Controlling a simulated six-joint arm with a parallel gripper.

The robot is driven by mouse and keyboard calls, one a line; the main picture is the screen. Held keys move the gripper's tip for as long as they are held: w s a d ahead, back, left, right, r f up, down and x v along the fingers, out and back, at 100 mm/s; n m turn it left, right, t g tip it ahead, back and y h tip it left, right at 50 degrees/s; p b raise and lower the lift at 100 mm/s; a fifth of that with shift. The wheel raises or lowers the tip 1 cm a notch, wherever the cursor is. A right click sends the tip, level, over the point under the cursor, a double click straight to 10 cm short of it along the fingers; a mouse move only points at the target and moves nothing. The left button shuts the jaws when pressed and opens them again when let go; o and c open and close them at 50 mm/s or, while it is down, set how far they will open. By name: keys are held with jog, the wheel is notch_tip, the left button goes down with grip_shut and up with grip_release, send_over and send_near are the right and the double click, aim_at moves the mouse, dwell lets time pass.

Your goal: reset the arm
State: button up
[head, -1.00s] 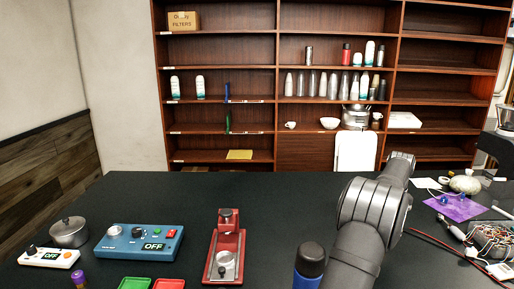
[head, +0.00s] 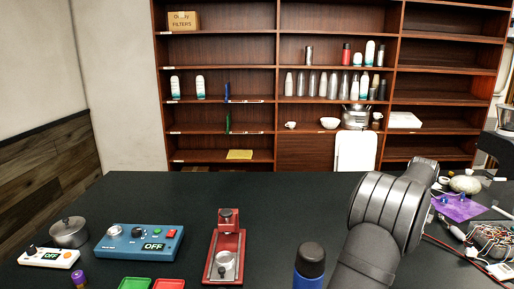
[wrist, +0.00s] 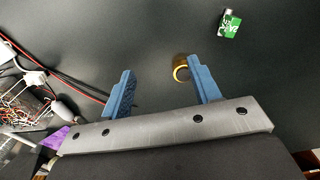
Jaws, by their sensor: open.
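My gripper (wrist: 160,92) shows in the wrist view with its two blue fingers spread apart and nothing between them. It is over the black table (wrist: 150,30). In the head view my arm rises at the right of the table and its dark links hide part of the tabletop; the gripper itself cannot be made out there. A small round thing with a yellow rim (wrist: 181,74) lies beside the right finger in the wrist view, partly hidden by it. A green and white block (wrist: 229,24) lies farther off.
A blue device (head: 139,243), a white device (head: 49,257), a metal pot (head: 69,232) and a red stand (head: 225,250) occupy the left and middle. A dark bottle with a blue body (head: 309,268) stands close to my arm. Wires (head: 490,240) and a purple sheet (head: 458,207) lie at right.

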jog(key=s+d+r, duration=0.2)
jog(key=s+r, duration=0.2)
jog(key=r, duration=0.4)
jog(key=w+a+n, duration=0.2)
jog(key=w+a, duration=0.2)
jog(key=a, duration=0.8)
jog(key=w+a+n, duration=0.3)
jog(key=w+a, duration=0.2)
jog(key=a, duration=0.8)
jog(key=w+a+n, duration=0.3)
jog(key=w+a, duration=0.2)
jog(key=a, duration=0.7)
jog(key=shift+w+a, duration=0.2)
jog(key=shift+a, duration=0.1)
